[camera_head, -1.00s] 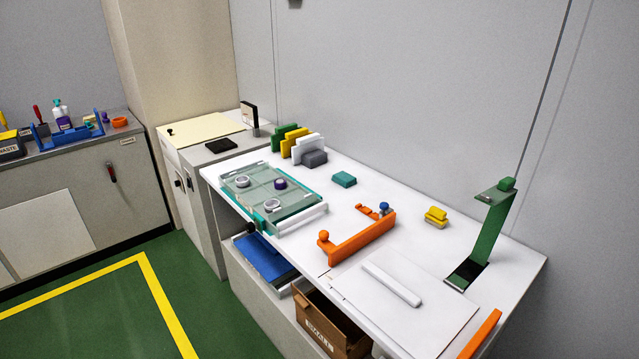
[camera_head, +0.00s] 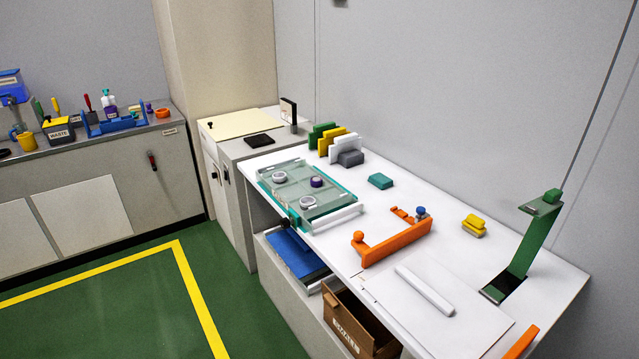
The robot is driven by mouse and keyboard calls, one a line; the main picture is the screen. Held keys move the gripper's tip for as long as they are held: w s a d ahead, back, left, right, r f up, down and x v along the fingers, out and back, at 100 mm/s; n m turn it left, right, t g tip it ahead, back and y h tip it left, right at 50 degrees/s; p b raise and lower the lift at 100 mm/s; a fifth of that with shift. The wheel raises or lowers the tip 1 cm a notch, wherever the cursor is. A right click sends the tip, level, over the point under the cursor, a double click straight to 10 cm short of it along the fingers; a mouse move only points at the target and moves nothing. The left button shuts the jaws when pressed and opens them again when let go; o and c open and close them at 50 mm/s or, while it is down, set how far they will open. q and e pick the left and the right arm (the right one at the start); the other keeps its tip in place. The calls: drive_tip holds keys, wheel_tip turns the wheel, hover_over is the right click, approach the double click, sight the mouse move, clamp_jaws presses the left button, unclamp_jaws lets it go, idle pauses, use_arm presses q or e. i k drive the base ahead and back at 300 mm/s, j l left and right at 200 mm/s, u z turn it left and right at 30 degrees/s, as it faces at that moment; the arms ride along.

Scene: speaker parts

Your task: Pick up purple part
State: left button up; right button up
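A small round purple part (camera_head: 316,182) sits on the teal-edged transparent tray (camera_head: 336,206) on the white workbench. Two white-grey ring-shaped parts, one at the back left (camera_head: 279,177) and one at the front (camera_head: 306,202), sit on the same tray. Another small purple item (camera_head: 149,108) stands on the far left counter, beside an orange ring.
The white bench (camera_head: 450,260) also holds an orange frame (camera_head: 395,246), a teal block (camera_head: 380,181), a yellow block (camera_head: 474,225), a white bar (camera_head: 424,289) and a green stand (camera_head: 530,240). An open cardboard box (camera_head: 350,325) is below. Green floor (camera_head: 120,310) is clear at left.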

sight(317, 182)
drive_tip(key=i+j+z, duration=0.15)
drive_tip(key=z, duration=0.25)
drive_tip(key=i+j+z, duration=0.2)
drive_tip(key=z, duration=0.2)
